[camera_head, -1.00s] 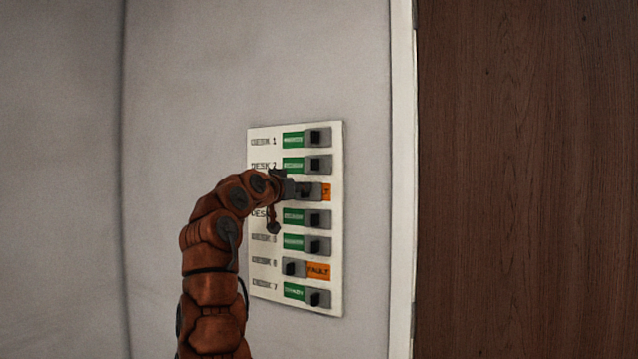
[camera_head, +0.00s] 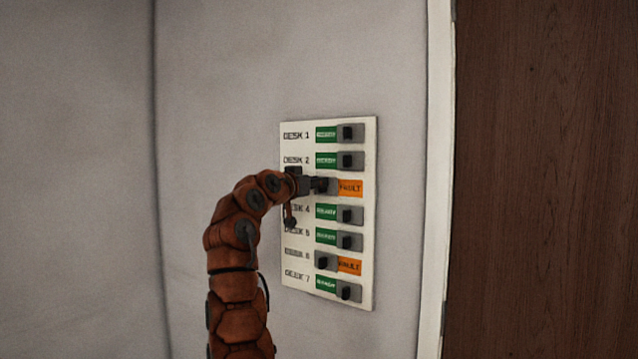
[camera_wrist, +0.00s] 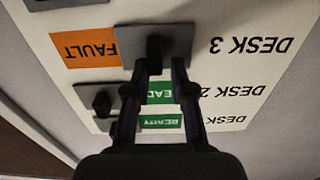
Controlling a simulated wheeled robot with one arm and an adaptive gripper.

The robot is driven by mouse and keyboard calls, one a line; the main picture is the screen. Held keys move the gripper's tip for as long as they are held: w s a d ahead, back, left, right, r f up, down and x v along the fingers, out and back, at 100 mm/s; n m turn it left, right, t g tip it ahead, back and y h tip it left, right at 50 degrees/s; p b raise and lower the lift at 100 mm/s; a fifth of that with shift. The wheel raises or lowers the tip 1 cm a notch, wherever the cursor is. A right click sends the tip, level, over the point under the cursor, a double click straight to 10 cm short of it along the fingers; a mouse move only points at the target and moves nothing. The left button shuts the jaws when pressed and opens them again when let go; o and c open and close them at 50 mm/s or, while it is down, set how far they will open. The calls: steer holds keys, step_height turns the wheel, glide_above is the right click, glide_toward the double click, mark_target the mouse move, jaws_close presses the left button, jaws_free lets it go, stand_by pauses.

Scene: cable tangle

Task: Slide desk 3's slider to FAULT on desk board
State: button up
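The white desk board (camera_head: 300,269) is on the wall, with a column of labelled sliders. Desk 3's slider (camera_head: 329,186) has its grey plate at the left of its row in the head view, and the orange FAULT label (camera_head: 351,188) shows fully to its right. In the upside-down wrist view, the slider's plate (camera_wrist: 180,37) lies between the FAULT label (camera_wrist: 84,48) and the DESK 3 text. My gripper (camera_wrist: 160,68) has its two fingertips close on either side of the slider's dark knob (camera_wrist: 155,48).
Desk 2's slider (camera_head: 350,161) and desk 4's slider (camera_head: 350,215) are close above and below, both showing green labels. Desk 6's slider (camera_head: 326,261) is at the left, with its FAULT label showing. A brown wooden panel (camera_head: 550,180) stands to the right, beyond a white edge strip.

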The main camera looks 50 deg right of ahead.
steer(key=shift+o, duration=1.3)
steer(key=shift+a, duration=0.1)
steer(key=s+a, duration=0.1)
steer(key=a, duration=1)
steer(key=shift+s+a, duration=0.2)
steer(key=shift+a, duration=0.2)
